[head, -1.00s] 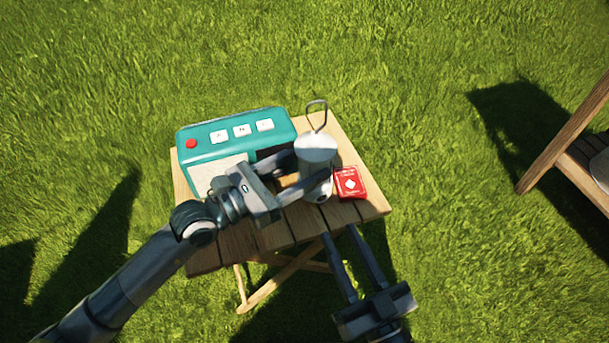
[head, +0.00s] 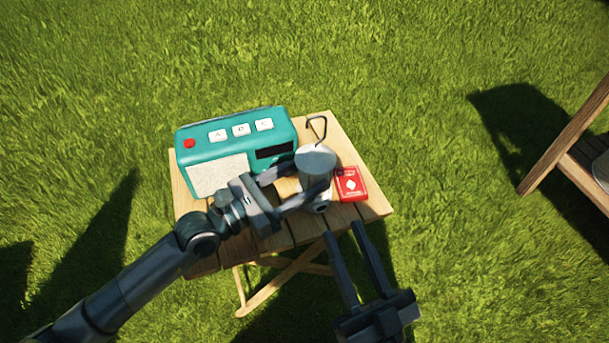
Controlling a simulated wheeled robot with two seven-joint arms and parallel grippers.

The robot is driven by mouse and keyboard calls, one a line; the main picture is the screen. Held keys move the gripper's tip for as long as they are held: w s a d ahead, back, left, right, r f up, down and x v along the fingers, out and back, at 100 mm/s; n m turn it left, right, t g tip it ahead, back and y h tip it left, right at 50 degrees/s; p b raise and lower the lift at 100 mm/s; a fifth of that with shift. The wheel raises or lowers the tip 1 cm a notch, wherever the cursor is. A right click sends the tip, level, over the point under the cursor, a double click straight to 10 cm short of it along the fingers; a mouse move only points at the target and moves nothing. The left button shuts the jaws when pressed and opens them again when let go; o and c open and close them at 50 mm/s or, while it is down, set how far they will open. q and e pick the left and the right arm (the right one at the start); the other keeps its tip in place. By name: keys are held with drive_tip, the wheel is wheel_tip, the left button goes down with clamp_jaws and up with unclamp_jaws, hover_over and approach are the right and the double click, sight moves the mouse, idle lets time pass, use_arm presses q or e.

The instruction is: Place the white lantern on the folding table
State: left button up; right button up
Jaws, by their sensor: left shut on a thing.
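The white lantern (head: 316,160) with a dark wire handle is upright at the folding table (head: 347,212), between the teal radio and the red card box. My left gripper (head: 307,187) is shut on the lantern from its left side. The fingers hide part of its body, and I cannot tell whether its base touches the tabletop. My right gripper (head: 348,245) is open and empty in front of the table's near right edge.
The teal radio (head: 214,152) fills the table's back left. The red card box (head: 350,184) lies close to the lantern's right. A wooden piece of furniture (head: 565,140) stands on the grass at far right.

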use_arm(q)
drive_tip(key=o, duration=1.4)
use_arm(e)
drive_tip(key=shift+r, duration=0.1)
use_arm(q)
drive_tip(key=shift+r, duration=0.1)
drive_tip(key=shift+r, duration=0.1)
drive_tip(key=v, duration=0.6)
drive_tip(key=shift+s+a, duration=0.15)
drive_tip(key=shift+a, duration=0.1)
drive_tip(key=v, duration=0.3)
drive_tip(key=shift+s+a+f, duration=0.15)
drive_tip(key=shift+a+f, duration=0.1)
drive_tip(key=shift+v, duration=0.95)
use_arm(e)
drive_tip(key=shift+s+r+t, duration=0.5)
drive_tip(key=shift+s+r, duration=0.15)
use_arm(q)
drive_tip(key=shift+r, duration=0.1)
